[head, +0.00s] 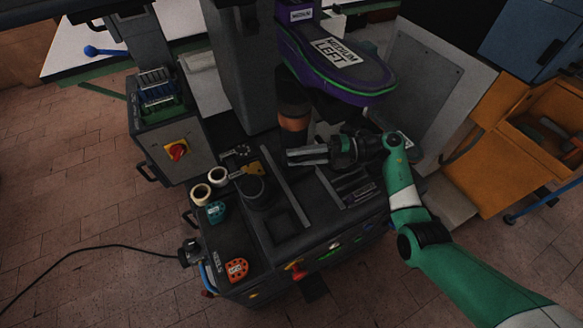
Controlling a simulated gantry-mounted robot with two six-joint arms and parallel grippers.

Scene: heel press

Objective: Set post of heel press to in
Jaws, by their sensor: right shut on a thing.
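The heel press (247,75) stands in the middle of the head view. Its post (293,108) is a dark round column with an orange band, below the purple and green shoe form labelled "MEDIUM LEFT" (341,62). My right gripper (291,157) reaches in from the right, its fingers pointing left at the foot of the post. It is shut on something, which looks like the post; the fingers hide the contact. My left gripper is not in view.
Two cream rolls (200,194), a teal piece (215,211) and an orange piece (236,269) sit on the press's front left. A red switch (177,151) is on the box at left. An orange cabinet (500,165) stands at right.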

